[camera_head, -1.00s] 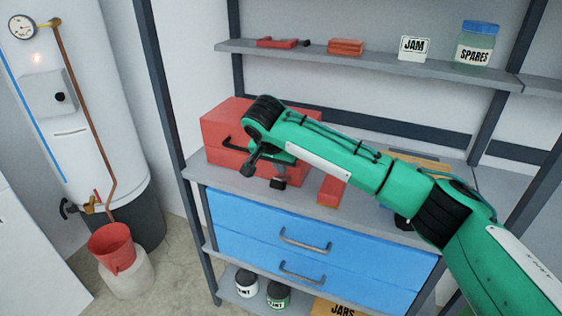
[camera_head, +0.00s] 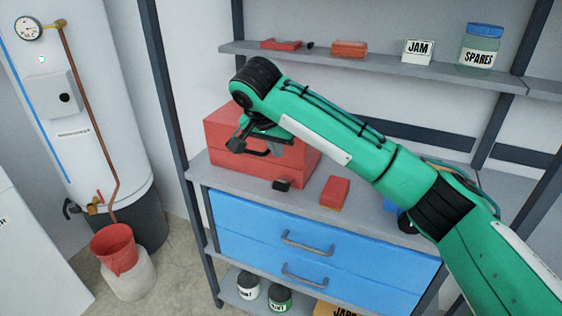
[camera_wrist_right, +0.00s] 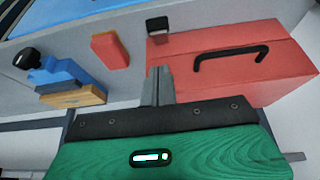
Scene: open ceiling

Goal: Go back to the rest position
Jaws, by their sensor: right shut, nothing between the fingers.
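My right gripper (camera_head: 238,141) is shut and empty. It hangs in front of the red toolbox (camera_head: 222,125) on the shelf worktop, and my green arm covers part of the box. In the right wrist view the closed grey fingers (camera_wrist_right: 158,86) show beside the red toolbox (camera_wrist_right: 285,68) with its black handle (camera_wrist_right: 230,58), with nothing between them. My left gripper is not in view.
A small black object (camera_head: 282,184) and a red block (camera_head: 335,191) lie on the worktop (camera_head: 305,197). Blue drawers (camera_head: 320,238) sit below. A water heater (camera_head: 85,110) stands at left.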

